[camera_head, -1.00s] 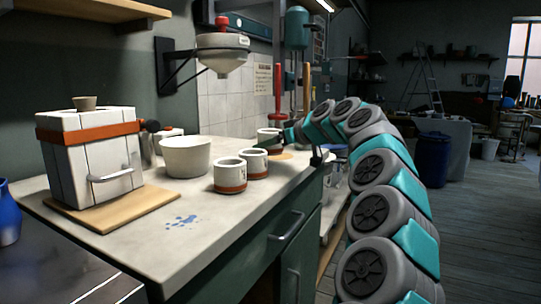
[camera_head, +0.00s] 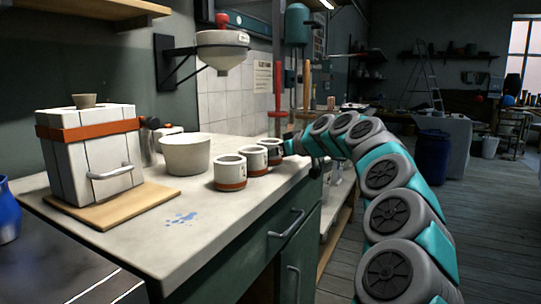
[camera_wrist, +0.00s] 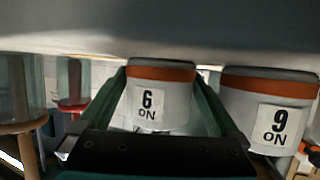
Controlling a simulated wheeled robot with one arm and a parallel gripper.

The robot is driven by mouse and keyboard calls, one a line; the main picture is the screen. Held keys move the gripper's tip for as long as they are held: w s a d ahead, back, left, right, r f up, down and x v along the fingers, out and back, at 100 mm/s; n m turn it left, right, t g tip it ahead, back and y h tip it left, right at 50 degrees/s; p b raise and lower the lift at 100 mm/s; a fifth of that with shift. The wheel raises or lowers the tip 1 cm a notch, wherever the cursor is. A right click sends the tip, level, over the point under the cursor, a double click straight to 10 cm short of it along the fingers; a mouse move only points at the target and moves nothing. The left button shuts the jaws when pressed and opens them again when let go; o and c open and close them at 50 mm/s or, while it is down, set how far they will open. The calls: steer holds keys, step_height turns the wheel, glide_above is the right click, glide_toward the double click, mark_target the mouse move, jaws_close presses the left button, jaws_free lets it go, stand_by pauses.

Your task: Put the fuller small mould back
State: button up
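Three small white moulds with orange bands stand in a row: a near one (camera_head: 230,173), a middle one (camera_head: 254,160) and a far one (camera_head: 273,150). My gripper (camera_wrist: 160,78) has a finger on each side of the far mould (camera_wrist: 165,98) and appears shut on it. The wrist view is upside down; turned over, this mould's label reads NO 9, and its neighbour (camera_wrist: 268,95) reads NO 6. The held mould is upright, at or very near the worktop. Fill levels are too small to tell.
A white bowl (camera_head: 186,155) and a strapped plaster block (camera_head: 92,140) on a wooden board (camera_head: 118,207) stand left on the worktop (camera_head: 215,208). A white funnel (camera_head: 222,52) hangs on the wall above. The worktop's front is clear except for blue stains.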

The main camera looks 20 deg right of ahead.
steer(key=shift+r, duration=0.1)
steer(key=shift+r, duration=0.2)
steer(key=b+v, duration=0.1)
steer(key=v, duration=1.1)
